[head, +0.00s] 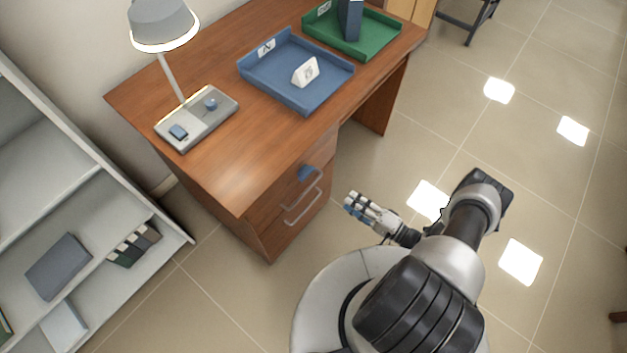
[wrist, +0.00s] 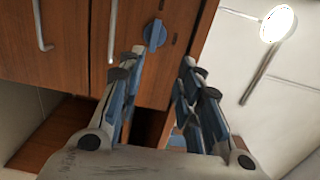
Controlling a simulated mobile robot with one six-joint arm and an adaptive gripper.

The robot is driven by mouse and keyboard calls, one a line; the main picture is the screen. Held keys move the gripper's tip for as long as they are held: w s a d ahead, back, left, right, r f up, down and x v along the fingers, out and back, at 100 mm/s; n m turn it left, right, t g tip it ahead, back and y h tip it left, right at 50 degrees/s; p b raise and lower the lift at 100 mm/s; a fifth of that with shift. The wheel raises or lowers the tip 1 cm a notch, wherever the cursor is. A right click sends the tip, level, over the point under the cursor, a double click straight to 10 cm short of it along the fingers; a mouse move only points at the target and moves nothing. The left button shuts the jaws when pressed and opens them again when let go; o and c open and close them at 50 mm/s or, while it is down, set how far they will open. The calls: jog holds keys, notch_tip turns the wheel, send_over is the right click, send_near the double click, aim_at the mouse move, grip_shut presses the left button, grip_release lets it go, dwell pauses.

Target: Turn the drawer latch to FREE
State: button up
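The drawer latch (head: 306,174) is a small blue knob on the upper drawer front of the wooden desk. In the wrist view the latch (wrist: 155,35) is an elongated blue knob, its long side running nearly up and down in the picture. Faint marks beside it are too small to read. My gripper (head: 362,208) is off to the right of the drawers in the head view. In the wrist view my gripper (wrist: 163,57) has its two fingers spread, with nothing between them. The latch lies beyond the fingertips, apart from them.
The upper handle (wrist: 112,30) and lower handle (wrist: 40,25) stick out from the drawer fronts. The desk top holds a lamp (head: 165,25), a blue tray (head: 275,82) and a green tray (head: 375,45). A shelf (head: 150,235) stands at left.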

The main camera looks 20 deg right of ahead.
jog(key=f, duration=0.1)
jog(key=b, duration=0.3)
send_near(309, 175)
jog(key=x, duration=0.8)
jog(key=shift+w+a, duration=0.15)
jog(key=shift+a, duration=0.05)
jog(key=shift+c, duration=0.2)
grip_shut()
